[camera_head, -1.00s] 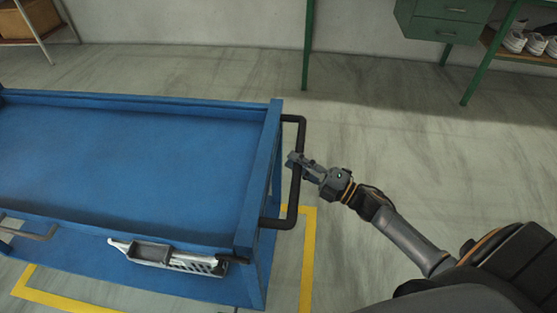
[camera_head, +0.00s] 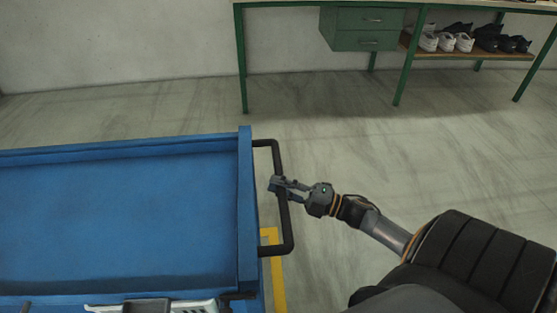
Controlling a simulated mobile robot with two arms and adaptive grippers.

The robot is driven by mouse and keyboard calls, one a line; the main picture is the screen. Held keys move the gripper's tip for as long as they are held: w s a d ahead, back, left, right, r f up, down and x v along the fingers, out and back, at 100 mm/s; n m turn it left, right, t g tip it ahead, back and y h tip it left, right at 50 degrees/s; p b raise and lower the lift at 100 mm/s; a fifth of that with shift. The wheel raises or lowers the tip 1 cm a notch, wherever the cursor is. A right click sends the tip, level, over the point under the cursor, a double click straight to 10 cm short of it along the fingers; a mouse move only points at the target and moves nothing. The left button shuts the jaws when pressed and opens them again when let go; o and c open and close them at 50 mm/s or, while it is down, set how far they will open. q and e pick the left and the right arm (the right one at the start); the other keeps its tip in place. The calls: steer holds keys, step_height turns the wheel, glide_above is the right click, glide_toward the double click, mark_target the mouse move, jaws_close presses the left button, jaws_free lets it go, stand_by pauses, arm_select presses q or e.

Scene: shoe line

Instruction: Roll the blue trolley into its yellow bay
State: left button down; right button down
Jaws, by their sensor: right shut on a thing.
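The blue trolley (camera_head: 130,215) fills the left of the view, its top a shallow tray. Its black push handle (camera_head: 285,229) sticks out from its right end. My right gripper (camera_head: 279,185) is shut on the upright bar of this handle, and its arm comes in from the lower right. A strip of the yellow bay line (camera_head: 278,285) shows on the floor under and beside the handle. The trolley hides the rest of the bay outline.
A green workbench (camera_head: 362,30) with drawers stands at the back right against the wall, with several shoes on a lower shelf (camera_head: 480,52). A grey metal and dark item (camera_head: 150,306) sits at the trolley's near edge. The floor (camera_head: 420,140) between bench and trolley is clear.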

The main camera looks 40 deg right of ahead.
steer(key=c, duration=1.2)
jaws_free()
steer(key=shift+o, duration=0.2)
steer(key=v, duration=1.2)
steer(key=shift+f, duration=0.15)
